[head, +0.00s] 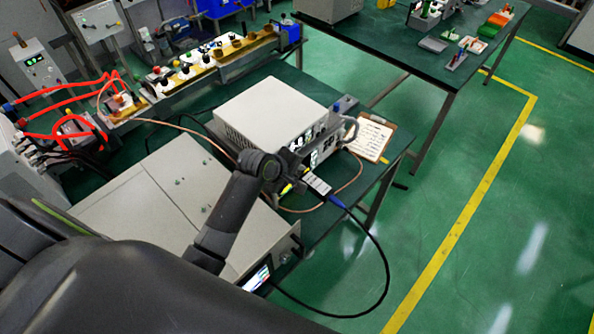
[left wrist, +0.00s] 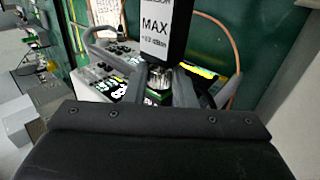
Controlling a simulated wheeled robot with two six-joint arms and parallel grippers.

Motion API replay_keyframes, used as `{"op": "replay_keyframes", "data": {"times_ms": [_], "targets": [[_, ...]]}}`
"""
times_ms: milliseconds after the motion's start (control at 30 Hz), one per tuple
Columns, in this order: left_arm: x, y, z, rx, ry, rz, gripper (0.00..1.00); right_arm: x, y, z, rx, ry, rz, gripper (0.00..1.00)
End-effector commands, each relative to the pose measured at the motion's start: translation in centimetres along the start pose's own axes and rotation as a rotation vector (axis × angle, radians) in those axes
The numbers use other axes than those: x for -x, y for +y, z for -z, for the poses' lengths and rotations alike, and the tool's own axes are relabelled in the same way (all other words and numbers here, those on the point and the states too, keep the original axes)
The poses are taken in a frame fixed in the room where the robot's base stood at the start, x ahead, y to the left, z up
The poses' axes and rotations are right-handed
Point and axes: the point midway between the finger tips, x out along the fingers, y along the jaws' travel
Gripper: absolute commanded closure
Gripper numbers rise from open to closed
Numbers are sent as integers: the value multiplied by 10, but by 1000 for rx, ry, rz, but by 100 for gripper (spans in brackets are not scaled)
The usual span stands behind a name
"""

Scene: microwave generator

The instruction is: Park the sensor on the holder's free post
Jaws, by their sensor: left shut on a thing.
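The sensor (head: 318,185) is a small pale block with a dark edge and a blue cable plug, in front of the instrument box. In the left wrist view the sensor (left wrist: 154,30) shows a white label reading "MAX" in a black body, with a metal neck below. My left gripper (head: 292,182) is shut on it, and in the wrist view the fingers (left wrist: 160,80) close around the neck. The sensor is held beside the box's front panel; I cannot tell whether it touches anything. I cannot clearly make out the holder or its free post. My right gripper is out of view.
A white instrument box (head: 268,112) stands behind the gripper, with a grey handle at its right. A clipboard (head: 370,137) lies to its right. A black cable (head: 386,270) loops off the bench front, and a copper-coloured cable curves nearby. A large grey unit (head: 165,205) lies left.

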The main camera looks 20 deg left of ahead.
Motion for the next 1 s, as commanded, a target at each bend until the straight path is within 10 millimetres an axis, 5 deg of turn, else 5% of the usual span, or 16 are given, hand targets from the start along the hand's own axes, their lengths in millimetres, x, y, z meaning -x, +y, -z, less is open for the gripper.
{"op": "replay_keyframes", "data": {"times_ms": [767,800,1000], "targets": [[-1,-3,0,-1,1,-117,99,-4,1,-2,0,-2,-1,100],[-1,-3,0,-1,1,-117,73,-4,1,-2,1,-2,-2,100],[0,-3,0,-1,1,-117,55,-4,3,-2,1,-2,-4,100]]}}
